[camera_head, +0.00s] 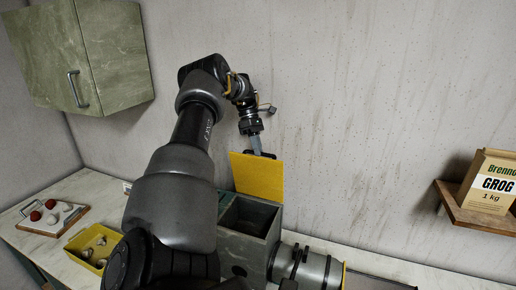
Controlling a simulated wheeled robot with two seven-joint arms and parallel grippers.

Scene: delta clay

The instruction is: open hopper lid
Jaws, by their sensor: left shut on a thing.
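The hopper lid (257,178) is a flat yellow panel standing raised, close to upright, at the back of the hopper. The hopper (248,243) is a grey-green box with its dark top opening (250,217) uncovered. My left gripper (259,151) is at the lid's top edge, shut on the lid. The fingertips are small and partly hidden. My left arm covers the area left of the hopper. My right gripper does not show.
A yellow tray (68,249) with pale lumps and a board (33,228) with red and white balls lie on the left counter. A metal cylinder (312,268) adjoins the hopper's right side. A GROG bag (490,182) stands on a wall shelf (468,215). A green cabinet (115,55) hangs upper left.

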